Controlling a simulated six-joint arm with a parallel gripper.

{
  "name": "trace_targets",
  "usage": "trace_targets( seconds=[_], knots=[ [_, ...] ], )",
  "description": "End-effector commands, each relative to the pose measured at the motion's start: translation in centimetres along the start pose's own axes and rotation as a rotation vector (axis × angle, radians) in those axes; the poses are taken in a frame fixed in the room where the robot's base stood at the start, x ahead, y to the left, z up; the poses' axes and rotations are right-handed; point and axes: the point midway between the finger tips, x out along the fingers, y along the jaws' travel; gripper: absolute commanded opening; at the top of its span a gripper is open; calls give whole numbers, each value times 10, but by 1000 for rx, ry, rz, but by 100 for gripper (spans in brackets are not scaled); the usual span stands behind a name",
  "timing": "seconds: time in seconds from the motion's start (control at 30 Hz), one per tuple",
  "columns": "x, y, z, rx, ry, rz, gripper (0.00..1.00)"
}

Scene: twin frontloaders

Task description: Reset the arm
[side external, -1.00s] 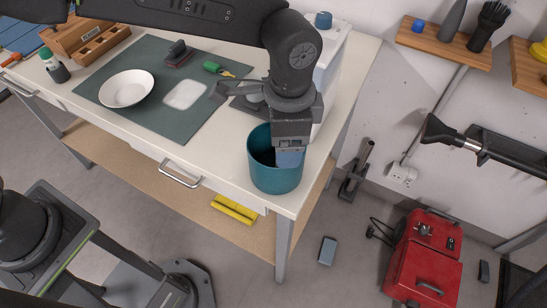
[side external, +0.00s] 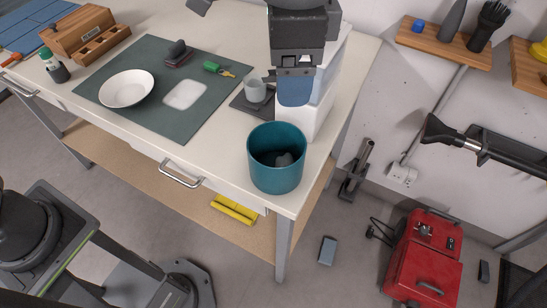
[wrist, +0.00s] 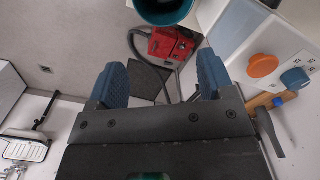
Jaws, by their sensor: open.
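My gripper (wrist: 158,85) is open, with two blue finger pads spread apart and nothing between them in the wrist view. In the side view my gripper (side external: 295,88) hangs above the table's right end, in front of the white machine (side external: 318,105). A teal bin (side external: 276,170) stands upright at the table's front right corner with a dark grey object (side external: 285,159) inside. The bin also shows at the top of the wrist view (wrist: 163,12), apart from the fingers.
A grey cup (side external: 255,91) stands beside the white machine. A green mat (side external: 150,117) holds a white plate (side external: 126,88), a white pad (side external: 185,95), a dark stamp-like block (side external: 178,55) and keys with a green tag (side external: 212,67). A wooden organiser (side external: 88,35) stands at the back left.

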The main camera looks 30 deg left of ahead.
Motion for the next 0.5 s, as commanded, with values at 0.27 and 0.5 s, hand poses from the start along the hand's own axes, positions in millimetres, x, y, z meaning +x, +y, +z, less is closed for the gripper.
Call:
trace_targets(
  seconds=[0.27, 0.5],
  knots=[
    [0, 0, 1, -2, 1, 0, 75],
    [-23, -31, 49, -146, 66, -26, 75]
  ],
)
